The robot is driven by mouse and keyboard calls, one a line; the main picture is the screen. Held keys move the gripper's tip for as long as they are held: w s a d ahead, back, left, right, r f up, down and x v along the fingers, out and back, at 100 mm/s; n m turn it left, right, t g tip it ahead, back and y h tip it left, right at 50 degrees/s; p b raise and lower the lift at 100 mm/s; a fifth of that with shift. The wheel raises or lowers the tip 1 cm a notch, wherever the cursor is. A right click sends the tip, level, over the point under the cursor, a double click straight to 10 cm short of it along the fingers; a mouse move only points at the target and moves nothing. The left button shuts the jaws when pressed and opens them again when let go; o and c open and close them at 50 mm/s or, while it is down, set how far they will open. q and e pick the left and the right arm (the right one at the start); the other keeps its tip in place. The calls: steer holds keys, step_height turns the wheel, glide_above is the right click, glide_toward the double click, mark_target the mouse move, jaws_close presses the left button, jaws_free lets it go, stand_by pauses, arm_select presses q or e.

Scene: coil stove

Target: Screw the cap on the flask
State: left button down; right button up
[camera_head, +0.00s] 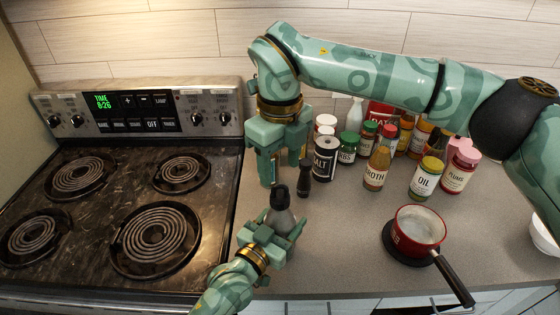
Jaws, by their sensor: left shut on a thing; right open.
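The grey flask (281,218) stands upright at the counter's left part, beside the stove. My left gripper (277,232) is shut on its body from the front. A dark cap (279,197) sits at the top of the flask; I cannot tell whether it is screwed tight. My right gripper (282,172) is open and points down just above and behind the cap. Its fingers appear apart from the cap, with nothing seen between them. The flask's lower part is hidden by my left gripper.
A dark shaker (305,180) and a salt container (324,160) stand close to the right. Several jars and bottles, such as the broth bottle (378,165), crowd behind. A red pot (417,230) stands at right. The coil stove (110,215) is left.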

mark_target(280, 184)
steer(key=shift+f, duration=0.1)
steer(key=shift+f, duration=3.9)
steer(key=c, duration=1)
steer(key=o, duration=1.2)
